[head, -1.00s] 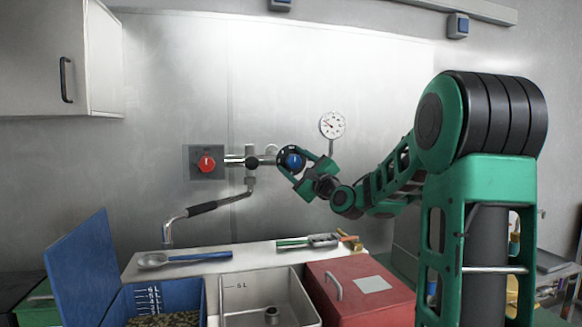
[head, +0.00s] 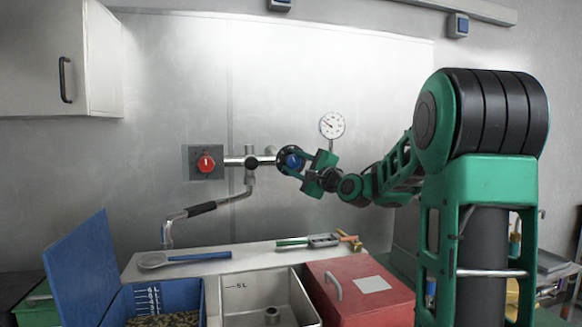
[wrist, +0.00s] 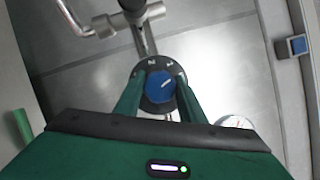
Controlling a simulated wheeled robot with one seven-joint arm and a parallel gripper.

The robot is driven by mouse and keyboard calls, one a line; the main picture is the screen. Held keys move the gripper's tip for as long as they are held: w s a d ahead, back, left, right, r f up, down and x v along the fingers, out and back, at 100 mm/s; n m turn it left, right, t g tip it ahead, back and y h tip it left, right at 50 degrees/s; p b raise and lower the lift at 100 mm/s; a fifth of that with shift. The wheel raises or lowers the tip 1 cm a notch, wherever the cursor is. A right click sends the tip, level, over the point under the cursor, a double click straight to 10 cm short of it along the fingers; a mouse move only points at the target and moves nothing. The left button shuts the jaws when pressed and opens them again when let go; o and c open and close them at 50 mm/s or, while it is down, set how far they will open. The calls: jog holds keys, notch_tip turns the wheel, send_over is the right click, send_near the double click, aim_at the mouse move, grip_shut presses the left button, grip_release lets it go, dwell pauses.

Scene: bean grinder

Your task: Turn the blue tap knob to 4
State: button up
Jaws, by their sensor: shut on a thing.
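The blue tap knob (head: 293,160) sits at the right end of the wall tap. In the wrist view, the blue knob (wrist: 160,87) has a white pointer mark and a dark dial ring around it with small markings, too small to read for certain. My gripper (head: 297,163) reaches it from the right, with its green fingers on either side of the knob. In the wrist view my gripper (wrist: 158,92) is shut on the knob, and the fingers hide parts of the dial ring.
A red knob (head: 206,164) is at the tap's left end. The spout (head: 205,208) hangs above a counter with a ladle (head: 185,259). A white gauge (head: 332,125) is close above my gripper. A sink (head: 262,284), a blue bin (head: 150,298) and a red box (head: 360,290) stand below.

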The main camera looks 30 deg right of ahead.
jog(key=n+g, duration=0.1)
jog(key=n, duration=0.2)
jog(key=n+g, duration=0.1)
jog(key=n, duration=0.3)
jog(key=shift+a+f+g, duration=0.15)
jog(key=shift+a+g, duration=0.05)
jog(key=shift+g, duration=0.2)
jog(key=n, duration=0.2)
jog(key=n+g, duration=0.1)
jog(key=n, duration=0.1)
jog(key=shift+g+h, duration=0.3)
jog(key=n+g+h, duration=0.1)
jog(key=n, duration=0.1)
jog(key=shift+f+n, duration=0.1)
jog(key=shift+n, duration=0.2)
jog(key=shift+n+g+h, duration=0.5)
jog(key=shift+n+h, duration=0.3)
jog(key=shift+n, duration=0.4)
jog(key=n+h, duration=0.1)
jog(key=n, duration=0.1)
jog(key=shift+f+n+g+h, duration=0.1)
jog(key=shift+n+g+h, duration=0.2)
jog(key=shift+h, duration=0.1)
jog(key=n+h, duration=0.2)
jog(key=shift+d+n, duration=0.1)
jog(key=shift+n, duration=0.3)
jog(key=shift+n+g+h, duration=0.3)
jog(key=shift+n+h, duration=0.4)
jog(key=shift+n, duration=0.4)
jog(key=shift+d, duration=0.1)
